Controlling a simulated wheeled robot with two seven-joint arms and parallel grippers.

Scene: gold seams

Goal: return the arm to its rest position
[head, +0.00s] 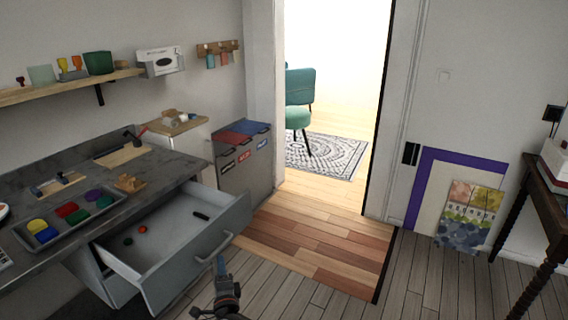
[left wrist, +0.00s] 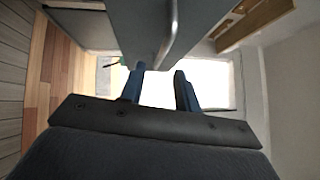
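My left gripper (head: 222,262) is in front of the open drawer, close to its bar handle (head: 208,256). In the left wrist view its two blue fingers (left wrist: 160,70) stand apart with nothing held between them. The handle (left wrist: 170,38) shows just beyond the fingertips there, and its near end lies in line with the gap. I cannot tell whether a finger touches it. My right gripper is not in view.
The desk (head: 150,165) carries a tray (head: 72,222) of coloured dishes. A grey bin cabinet (head: 243,165) stands beyond the drawer. Wooden floor (head: 310,235) is clear towards the doorway. A dark side table (head: 545,190) stands at the right.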

